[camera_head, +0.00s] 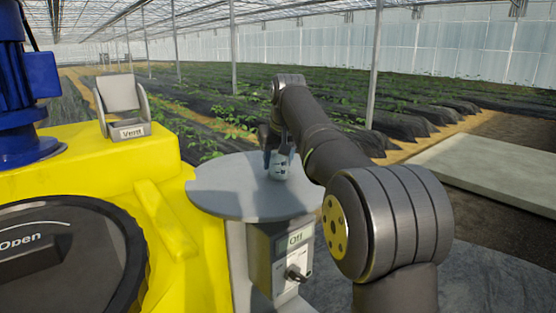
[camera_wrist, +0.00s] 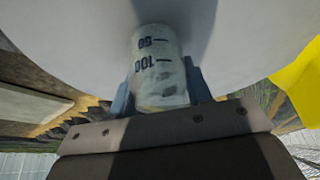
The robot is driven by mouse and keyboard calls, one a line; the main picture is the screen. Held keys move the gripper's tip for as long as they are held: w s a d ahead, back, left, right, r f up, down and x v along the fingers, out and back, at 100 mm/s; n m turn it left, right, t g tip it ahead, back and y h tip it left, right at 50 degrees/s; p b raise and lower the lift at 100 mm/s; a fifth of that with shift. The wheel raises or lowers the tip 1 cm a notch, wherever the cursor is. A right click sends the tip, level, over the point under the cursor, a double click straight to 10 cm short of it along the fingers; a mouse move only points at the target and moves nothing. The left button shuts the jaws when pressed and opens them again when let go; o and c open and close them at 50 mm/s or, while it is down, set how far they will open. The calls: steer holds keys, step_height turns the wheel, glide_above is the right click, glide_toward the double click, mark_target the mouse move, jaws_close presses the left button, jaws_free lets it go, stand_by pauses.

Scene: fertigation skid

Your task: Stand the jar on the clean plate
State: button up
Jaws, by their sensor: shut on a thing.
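The jar (camera_head: 280,168) is a small pale, cloudy cup with dark graduation marks. In the wrist view the jar (camera_wrist: 157,68) shows "50" and "100" upside down. My gripper (camera_head: 277,150) is shut on the jar, one finger on each side. The jar is over the round grey plate (camera_head: 225,190) and looks upright in the head view. The plate fills the top of the wrist view (camera_wrist: 75,35). I cannot tell whether the jar's base touches the plate. No other plate is in view.
A box with an "Off" label and a switch (camera_head: 292,262) sits below the plate. At left are a yellow tank (camera_head: 85,170) with a black "Open" lid (camera_head: 60,255), a grey "Vent" holder (camera_head: 122,105) and a blue motor (camera_head: 22,90). The plate's left part is clear.

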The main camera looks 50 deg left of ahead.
steer(key=shift+f, duration=0.1)
steer(key=o, duration=1)
steer(key=v, duration=1.2)
steer(key=shift+s, duration=0.1)
